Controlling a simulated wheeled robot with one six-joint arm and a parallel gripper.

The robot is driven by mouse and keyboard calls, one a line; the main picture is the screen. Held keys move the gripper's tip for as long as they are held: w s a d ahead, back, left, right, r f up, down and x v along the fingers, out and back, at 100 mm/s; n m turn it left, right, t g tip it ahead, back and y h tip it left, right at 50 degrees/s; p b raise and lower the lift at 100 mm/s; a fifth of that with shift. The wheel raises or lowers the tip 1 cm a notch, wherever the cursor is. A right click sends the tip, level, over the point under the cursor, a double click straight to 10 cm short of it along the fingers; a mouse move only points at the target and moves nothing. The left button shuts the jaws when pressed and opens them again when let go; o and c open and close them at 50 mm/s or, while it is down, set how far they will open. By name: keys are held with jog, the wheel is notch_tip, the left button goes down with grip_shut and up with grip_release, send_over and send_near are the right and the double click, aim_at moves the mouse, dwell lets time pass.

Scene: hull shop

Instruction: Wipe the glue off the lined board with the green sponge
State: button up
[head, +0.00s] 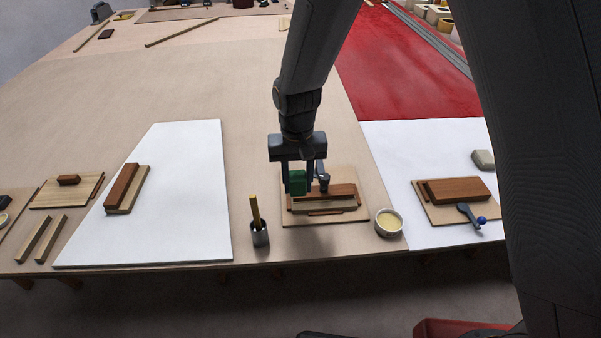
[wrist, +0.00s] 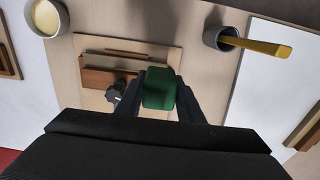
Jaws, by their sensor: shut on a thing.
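My gripper (head: 297,187) is shut on the green sponge (head: 297,181) above the left part of a pale wooden board (head: 345,178). The board carries reddish-brown and pale wooden strips and lies near the table's front edge. In the wrist view the green sponge (wrist: 159,88) sits between the two dark fingers, over one side of the same board (wrist: 125,44). I cannot tell whether the sponge touches the board. No glue can be made out on it, and part of the board is hidden behind the gripper and sponge.
A dark clamp-like piece (head: 323,181) stands on the board close beside the sponge. A grey cup (head: 260,237) with a yellow-handled tool stands left, and a tub of pale yellow stuff (head: 388,222) right. Another wooden assembly (head: 457,190) lies farther right. The white sheet (head: 185,200) has free room.

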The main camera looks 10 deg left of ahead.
aim_at(321, 208)
notch_tip(321, 208, down, 7)
jog(key=b, duration=0.5)
jog(key=shift+d+f+b, duration=0.2)
jog(key=shift+f+b, duration=0.1)
jog(key=shift+f, duration=0.05)
jog(key=shift+w+d+r+p, duration=0.1)
jog(key=shift+w+d+p, duration=0.15)
jog(key=shift+d, duration=0.75)
jog(key=shift+w+d+r+p, duration=0.1)
jog(key=shift+w+d+p, duration=0.2)
jog(key=shift+d, duration=0.75)
jog(key=shift+w+d+r+p, duration=0.1)
jog(key=shift+w+d+p, duration=0.15)
jog(key=shift+d, duration=0.75)
jog(key=shift+f, duration=0.25)
jog(key=shift+s+a, duration=0.1)
